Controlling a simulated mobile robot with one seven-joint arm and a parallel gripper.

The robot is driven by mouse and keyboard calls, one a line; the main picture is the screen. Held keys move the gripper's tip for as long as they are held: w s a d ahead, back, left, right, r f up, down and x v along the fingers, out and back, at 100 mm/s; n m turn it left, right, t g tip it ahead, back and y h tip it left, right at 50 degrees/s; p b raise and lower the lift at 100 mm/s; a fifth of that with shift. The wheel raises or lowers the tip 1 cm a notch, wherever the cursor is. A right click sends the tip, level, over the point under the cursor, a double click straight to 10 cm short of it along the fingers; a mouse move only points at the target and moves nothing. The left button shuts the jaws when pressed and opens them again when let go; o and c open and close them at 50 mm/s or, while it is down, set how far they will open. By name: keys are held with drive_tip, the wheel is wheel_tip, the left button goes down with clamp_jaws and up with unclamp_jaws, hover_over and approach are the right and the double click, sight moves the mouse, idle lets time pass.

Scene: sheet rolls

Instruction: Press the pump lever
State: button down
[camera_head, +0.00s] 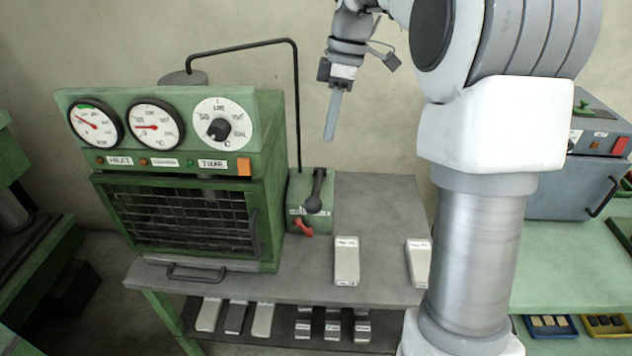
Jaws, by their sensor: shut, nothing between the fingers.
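The pump is a small green box (310,218) at the right side of the green press. Its dark lever (316,190) stands upright on the box, with a thick dark knob at its lower end. A short red handle (303,227) sticks out lower on the box's front. My gripper (332,128) hangs from my arm above and a little right of the lever, pointing down. Its fingers are shut with nothing between them, and it is apart from the lever.
The green press (180,175) has dials and a mesh door. A thin black pipe (296,100) rises behind the pump. Grey-white blocks (346,262) stand on the grey table (385,215), with more on the shelf below. A grey box (590,165) sits on the right bench.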

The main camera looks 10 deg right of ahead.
sight(315, 197)
drive_tip(key=x, duration=1.4)
drive_tip(key=shift+d, duration=0.1)
drive_tip(key=shift+f, duration=0.1)
